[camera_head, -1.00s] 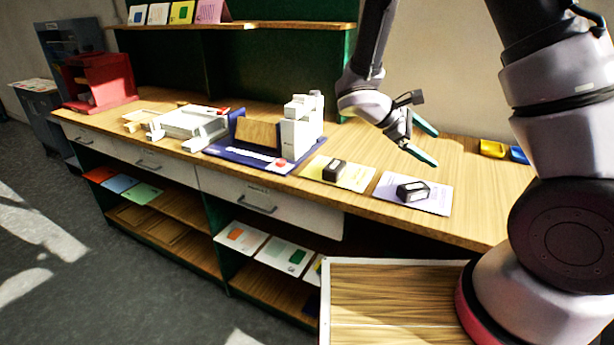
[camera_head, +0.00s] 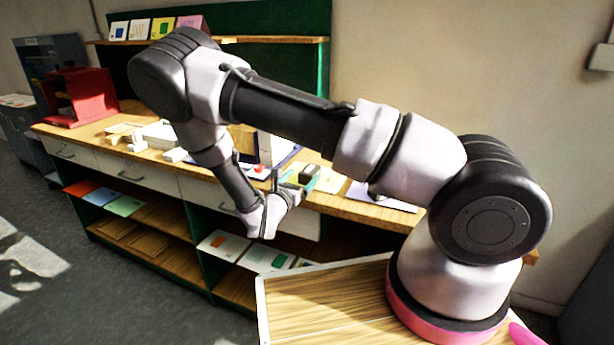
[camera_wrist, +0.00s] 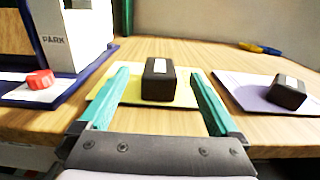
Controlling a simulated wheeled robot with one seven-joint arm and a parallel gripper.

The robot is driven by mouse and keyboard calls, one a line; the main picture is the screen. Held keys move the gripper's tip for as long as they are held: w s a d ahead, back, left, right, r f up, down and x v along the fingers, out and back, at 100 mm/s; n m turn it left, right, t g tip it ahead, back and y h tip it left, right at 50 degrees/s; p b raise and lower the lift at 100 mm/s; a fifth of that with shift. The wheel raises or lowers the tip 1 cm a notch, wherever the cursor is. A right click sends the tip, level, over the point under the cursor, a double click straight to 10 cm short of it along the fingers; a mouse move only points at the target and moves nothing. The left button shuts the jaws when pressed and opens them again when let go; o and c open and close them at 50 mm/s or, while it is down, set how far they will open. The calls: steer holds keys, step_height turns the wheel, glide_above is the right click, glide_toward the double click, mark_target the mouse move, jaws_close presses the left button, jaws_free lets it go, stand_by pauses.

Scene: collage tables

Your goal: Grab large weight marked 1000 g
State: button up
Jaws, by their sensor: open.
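A black block-shaped weight (camera_wrist: 158,82) with a pale label on top stands on a yellow card (camera_wrist: 185,92). A second dark weight (camera_wrist: 286,92) with a pale label stands on a purple card (camera_wrist: 250,95) to the right. I cannot read the markings on either. My gripper (camera_wrist: 158,75) is open and empty, its teal fingers pointing at the block on the yellow card, which shows between them. In the head view, my gripper (camera_head: 298,181) is at the counter's front edge near that block (camera_head: 308,172). My arm mostly hides the second weight there.
Yellow and blue items (camera_wrist: 260,48) lie at the back right. Bare wooden counter lies behind the cards.

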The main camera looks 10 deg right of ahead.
mark_target(310, 169)
steer(key=x, duration=0.6)
steer(key=shift+w+d+f, duration=0.15)
steer(key=shift+w, duration=0.05)
jaws_close()
